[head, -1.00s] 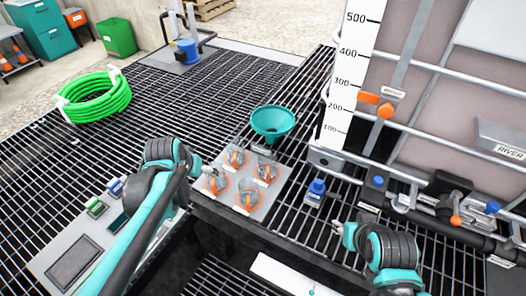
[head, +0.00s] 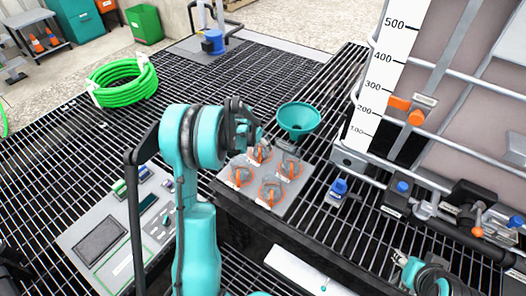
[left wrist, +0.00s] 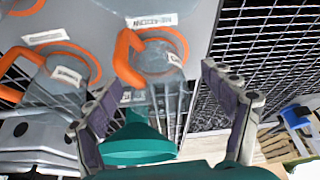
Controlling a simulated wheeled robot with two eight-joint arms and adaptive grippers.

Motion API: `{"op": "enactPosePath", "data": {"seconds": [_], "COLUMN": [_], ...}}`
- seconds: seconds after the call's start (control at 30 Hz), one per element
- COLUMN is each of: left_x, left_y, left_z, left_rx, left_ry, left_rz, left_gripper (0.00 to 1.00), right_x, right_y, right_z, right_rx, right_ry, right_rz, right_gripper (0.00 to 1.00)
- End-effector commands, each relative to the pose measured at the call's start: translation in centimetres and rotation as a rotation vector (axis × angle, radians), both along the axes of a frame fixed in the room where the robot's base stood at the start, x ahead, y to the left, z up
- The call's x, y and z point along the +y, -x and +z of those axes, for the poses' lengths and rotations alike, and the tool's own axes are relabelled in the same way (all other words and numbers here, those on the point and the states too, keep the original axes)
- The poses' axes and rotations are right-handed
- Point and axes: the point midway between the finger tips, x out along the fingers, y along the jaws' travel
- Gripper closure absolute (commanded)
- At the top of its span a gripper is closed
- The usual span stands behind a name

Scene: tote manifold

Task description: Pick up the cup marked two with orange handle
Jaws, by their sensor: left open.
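Several grey cups with orange handles and rings sit on a grey plate (head: 252,196) in the head view: a back one (head: 262,152), a left one (head: 240,175), a right one (head: 290,168) and a front one (head: 271,192). Their markings are too small to read. My left gripper (head: 246,124) is over the back left of the plate, open and empty. In the left wrist view its fingers (left wrist: 168,115) are spread, with one cup (left wrist: 160,55) ahead between them and another cup (left wrist: 68,70) to the left. My right gripper (head: 399,258) is at the lower right, too small to judge.
A teal funnel (head: 299,120) stands just behind the plate; it also shows in the left wrist view (left wrist: 138,145). The tote cage (head: 430,185) rises at the right. Open grating lies left of the funnel.

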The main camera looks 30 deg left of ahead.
Motion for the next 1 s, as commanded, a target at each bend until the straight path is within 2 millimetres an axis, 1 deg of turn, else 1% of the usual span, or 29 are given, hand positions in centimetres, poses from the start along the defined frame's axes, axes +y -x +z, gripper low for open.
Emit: {"op": "enactPosePath", "data": {"seconds": [0.2, 0.3, 0.53, 0.57, 0.6, 0.67, 0.7, 0.73, 0.77, 1.0], "left_x": [-0.6, -0.5, -0.5, -0.5, -0.5, -0.5, -0.5, -0.5, -0.5, -0.5], "left_y": [-1.5, -2.0, -2.1, -2.1, -2.1, -2.1, -2.1, -2.1, -2.1, -2.1], "left_z": [-3.1, -4.1, -4.2, -4.2, -4.2, -4.2, -4.2, -4.2, -4.2, -4.2], "left_rx": [0.0, 0.0, 0.0, 0.0, 0.0, 0.0, 0.0, 0.0, 0.0, 0.0], "left_ry": [0.0, -0.001, -0.001, -0.001, -0.001, 0.0, -0.001, 0.0, 0.0, 0.0], "left_rz": [0.0, 0.0, 0.0, 0.0, 0.0, 0.0, 0.0, 0.0, 0.0, 0.0], "left_gripper": [0.18, 0.18, 0.18, 0.23, 0.33, 0.49, 0.6, 0.68, 0.73, 0.73], "right_x": [0.0, 0.0, 0.0, 0.0, 0.0, 0.0, 0.0, 0.0, 0.0, 0.0], "right_y": [0.0, 0.0, 0.0, 0.0, 0.0, 0.0, 0.0, 0.0, 0.0, 0.0], "right_z": [-2.0, -2.4, -2.2, -2.2, -2.2, -2.2, -2.2, -2.2, -2.2, -2.2], "right_rx": [0.0, 0.0, 0.0, 0.0, 0.0, 0.0, 0.0, 0.0, 0.0, 0.0], "right_ry": [0.0, 0.0, 0.0, 0.0, 0.0, 0.0, 0.0, 0.0, 0.0, 0.0], "right_rz": [0.0, 0.0, 0.0, 0.0, 0.0, 0.0, 0.0, 0.0, 0.0, 0.0], "right_gripper": [0.6, 0.6, 0.6, 0.6, 0.6, 0.6, 0.6, 0.6, 0.6, 0.6]}}
